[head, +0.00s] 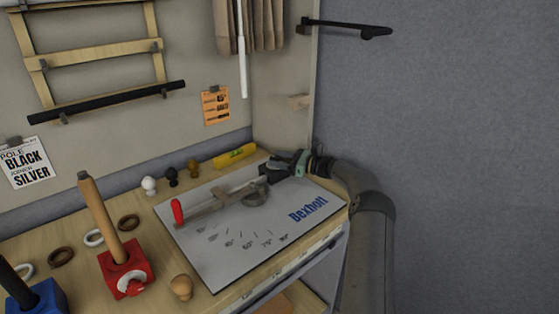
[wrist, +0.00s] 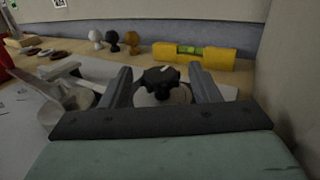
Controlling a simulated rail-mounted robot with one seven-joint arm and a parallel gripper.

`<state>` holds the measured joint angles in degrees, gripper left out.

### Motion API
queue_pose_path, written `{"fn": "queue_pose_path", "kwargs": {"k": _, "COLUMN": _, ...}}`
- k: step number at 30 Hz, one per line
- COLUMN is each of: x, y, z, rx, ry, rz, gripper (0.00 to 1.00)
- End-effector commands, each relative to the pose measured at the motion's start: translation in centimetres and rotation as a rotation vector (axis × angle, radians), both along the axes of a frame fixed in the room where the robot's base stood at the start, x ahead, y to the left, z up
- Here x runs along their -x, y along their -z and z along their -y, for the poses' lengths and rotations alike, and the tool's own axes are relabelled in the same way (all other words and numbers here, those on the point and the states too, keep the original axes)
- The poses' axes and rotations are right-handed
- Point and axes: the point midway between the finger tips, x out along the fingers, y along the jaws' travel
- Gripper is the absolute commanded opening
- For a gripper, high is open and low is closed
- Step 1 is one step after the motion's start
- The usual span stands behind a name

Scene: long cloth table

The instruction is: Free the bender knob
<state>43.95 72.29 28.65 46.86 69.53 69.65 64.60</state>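The bender knob (wrist: 159,77) is black and lobed, with a small white mark, on a round pale base. It lies between the two fingers of my gripper (wrist: 163,72) in the wrist view. The fingers are spread to either side of it, with gaps visible. In the head view my gripper (head: 273,171) reaches the far right of the bender board (head: 240,250) and hides the knob. The bender (head: 212,205), with a red-tipped handle (head: 177,212) and a round grey former (head: 252,195), lies on the board. It also shows at left in the wrist view (wrist: 62,100).
A yellow level (head: 235,156) lies behind the board, beside white (head: 149,185), black (head: 171,178) and brown (head: 194,168) ball knobs. A red block with a wooden pole (head: 125,265) and several rings stand left. A wall panel is close at right in the wrist view.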

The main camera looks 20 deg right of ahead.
Motion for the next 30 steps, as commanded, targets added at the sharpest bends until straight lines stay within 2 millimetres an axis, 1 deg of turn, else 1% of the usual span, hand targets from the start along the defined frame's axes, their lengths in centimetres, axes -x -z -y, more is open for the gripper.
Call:
{"fn": "queue_pose_path", "kwargs": {"k": 6, "x": 0.0, "y": 0.0, "z": 0.0, "rx": 0.001, "ry": 0.0, "rz": -0.001, "gripper": 0.56}}
{"fn": "queue_pose_path", "kwargs": {"k": 9, "x": 0.0, "y": -0.3, "z": 0.0, "rx": 0.001, "ry": 0.0, "rz": 0.001, "gripper": 0.56}}
{"fn": "queue_pose_path", "kwargs": {"k": 11, "x": 0.0, "y": -0.9, "z": 0.0, "rx": 0.001, "ry": 0.0, "rz": 0.001, "gripper": 0.56}}
{"fn": "queue_pose_path", "kwargs": {"k": 14, "x": 0.0, "y": -2.4, "z": 0.0, "rx": 0.003, "ry": 0.0, "rz": 0.003, "gripper": 0.56}}
{"fn": "queue_pose_path", "kwargs": {"k": 15, "x": 0.0, "y": -3.2, "z": 0.0, "rx": 0.003, "ry": 0.0, "rz": 0.004, "gripper": 0.56}}
{"fn": "queue_pose_path", "kwargs": {"k": 20, "x": 2.2, "y": -5.8, "z": -0.5, "rx": 0.004, "ry": 0.001, "rz": 0.001, "gripper": 0.56}}
{"fn": "queue_pose_path", "kwargs": {"k": 25, "x": 4.7, "y": -8.9, "z": -1.4, "rx": 0.003, "ry": 0.001, "rz": 0.001, "gripper": 0.56}}
{"fn": "queue_pose_path", "kwargs": {"k": 26, "x": 5.2, "y": -9.4, "z": -1.5, "rx": 0.004, "ry": 0.001, "rz": 0.001, "gripper": 0.56}}
{"fn": "queue_pose_path", "kwargs": {"k": 30, "x": 8.3, "y": -10.5, "z": -2.4, "rx": 0.003, "ry": 0.001, "rz": -0.001, "gripper": 0.56}}
